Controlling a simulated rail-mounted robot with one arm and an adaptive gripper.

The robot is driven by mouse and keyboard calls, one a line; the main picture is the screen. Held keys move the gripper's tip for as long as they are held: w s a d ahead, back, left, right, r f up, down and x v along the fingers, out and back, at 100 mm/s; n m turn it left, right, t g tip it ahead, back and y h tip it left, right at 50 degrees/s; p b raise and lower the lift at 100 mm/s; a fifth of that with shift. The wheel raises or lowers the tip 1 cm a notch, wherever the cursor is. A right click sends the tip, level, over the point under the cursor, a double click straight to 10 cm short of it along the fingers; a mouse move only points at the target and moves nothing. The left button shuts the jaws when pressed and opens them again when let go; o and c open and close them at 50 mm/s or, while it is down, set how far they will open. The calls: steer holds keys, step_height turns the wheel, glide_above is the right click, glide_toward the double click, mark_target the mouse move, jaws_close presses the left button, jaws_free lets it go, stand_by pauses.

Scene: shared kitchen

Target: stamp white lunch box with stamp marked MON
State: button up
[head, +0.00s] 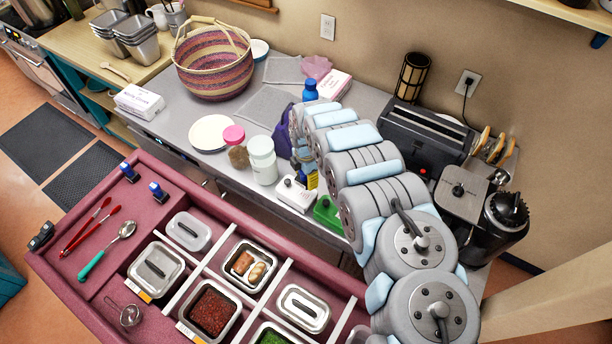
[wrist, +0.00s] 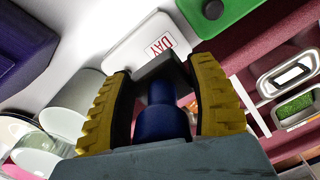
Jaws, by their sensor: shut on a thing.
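My gripper (wrist: 160,78), with yellow ribbed fingers, is shut on a stamp (wrist: 163,118) with a blue handle and dark grey block. The marking on this stamp cannot be read. In the head view my gripper (head: 309,182) is mostly hidden behind my arm, just right of the white box.
A green box (head: 327,213) sits right of the white one. A white jar (head: 262,160), a pink-lidded jar (head: 234,144) and a purple item (head: 282,138) stand close by. Two blue stamps (head: 128,172) (head: 157,192) stand on the red tray table (head: 100,290) with several metal pans.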

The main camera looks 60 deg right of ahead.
mark_target(306, 194)
steer(key=shift+f+b, duration=2.5)
steer(key=shift+f, duration=1.2)
steer(key=shift+f, duration=0.45)
steer(key=shift+r, duration=0.1)
steer(key=shift+r+p, duration=3.5)
steer(key=shift+r, duration=1.55)
